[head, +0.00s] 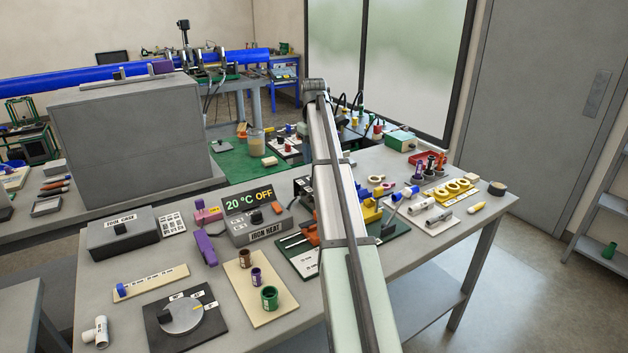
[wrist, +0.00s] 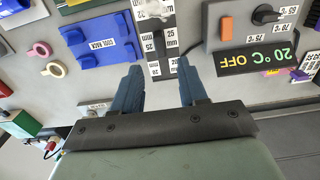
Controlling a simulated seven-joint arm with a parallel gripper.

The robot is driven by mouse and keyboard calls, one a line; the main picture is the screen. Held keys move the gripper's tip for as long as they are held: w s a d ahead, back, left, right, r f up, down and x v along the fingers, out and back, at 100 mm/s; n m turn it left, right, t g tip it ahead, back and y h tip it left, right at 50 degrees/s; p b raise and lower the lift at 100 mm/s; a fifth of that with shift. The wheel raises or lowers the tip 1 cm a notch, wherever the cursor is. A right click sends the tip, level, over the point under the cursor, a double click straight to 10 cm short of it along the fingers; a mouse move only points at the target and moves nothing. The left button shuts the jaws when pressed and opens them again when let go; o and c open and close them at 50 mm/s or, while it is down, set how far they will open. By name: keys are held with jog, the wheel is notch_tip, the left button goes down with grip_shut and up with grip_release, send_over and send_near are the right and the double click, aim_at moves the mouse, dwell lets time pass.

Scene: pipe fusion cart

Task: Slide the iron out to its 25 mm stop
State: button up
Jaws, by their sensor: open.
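A light strip (wrist: 155,60) with black mm labels, 25 mm among them, and dark grey blocks stands ahead of my fingertips in the wrist view. It seems to belong to the iron, but I cannot tell the sliding part from the stops. My gripper (wrist: 158,68) is open, with its two blue fingers apart at either side of the strip's near end. Nothing is visibly held, and I cannot tell contact. In the head view my arm hides the gripper and most of this spot.
The iron heat box (head: 262,232) reads 20 °C OFF; its display (wrist: 258,63) is close right of my fingers. A blue cool rack (wrist: 100,42) is close on the left. A tan board (head: 245,285) holds several coloured cups.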

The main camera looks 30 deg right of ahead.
notch_tip(320, 180, down, 9)
jog(key=shift+f, duration=0.2)
dwell(0.4)
grip_shut()
dwell(0.4)
